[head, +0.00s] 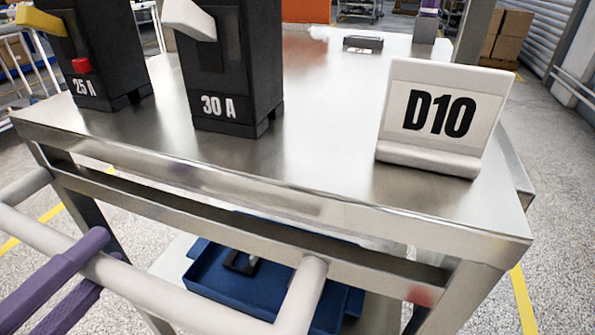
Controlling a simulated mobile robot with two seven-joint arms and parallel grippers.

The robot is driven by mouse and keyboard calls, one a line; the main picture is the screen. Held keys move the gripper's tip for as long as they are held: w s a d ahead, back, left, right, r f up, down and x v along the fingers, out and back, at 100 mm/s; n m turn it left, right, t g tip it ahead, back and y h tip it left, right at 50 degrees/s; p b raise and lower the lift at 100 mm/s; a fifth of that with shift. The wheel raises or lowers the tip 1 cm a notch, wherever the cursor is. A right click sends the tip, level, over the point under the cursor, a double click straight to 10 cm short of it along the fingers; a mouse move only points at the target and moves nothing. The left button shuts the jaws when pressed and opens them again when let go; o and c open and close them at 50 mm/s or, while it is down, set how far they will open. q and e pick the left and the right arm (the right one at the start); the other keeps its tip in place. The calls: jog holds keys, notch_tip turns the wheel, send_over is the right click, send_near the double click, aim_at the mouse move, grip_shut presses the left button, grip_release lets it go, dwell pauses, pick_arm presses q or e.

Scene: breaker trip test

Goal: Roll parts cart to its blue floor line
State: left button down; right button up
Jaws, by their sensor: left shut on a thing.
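The parts cart (335,185) is a steel-topped cart that fills most of the head view. Its pale round push handle (145,285) runs along the near left side, with a post joining it to the frame. My left gripper (98,262), with purple fingers, comes in from the lower left and is shut around the handle bar. My right gripper is not in view. No blue floor line shows in this view.
On the cart top stand a 25 A breaker (95,50), a 30 A breaker (228,75) and a D10 sign (440,115). A blue tray (215,285) sits below. Yellow floor lines (522,300) show beside the cart. Cardboard boxes (505,38) stand behind; floor at right is clear.

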pick_arm(q)
jog(key=v, duration=1.6)
jog(key=shift+s, duration=0.25)
dwell(1.6)
jog(key=shift+a, duration=0.1)
jog(key=c, duration=0.6)
grip_release()
jog(key=shift+w, duration=0.1)
jog(key=shift+o, duration=0.2)
jog(key=b+v, duration=0.1)
jog(key=v, duration=0.9)
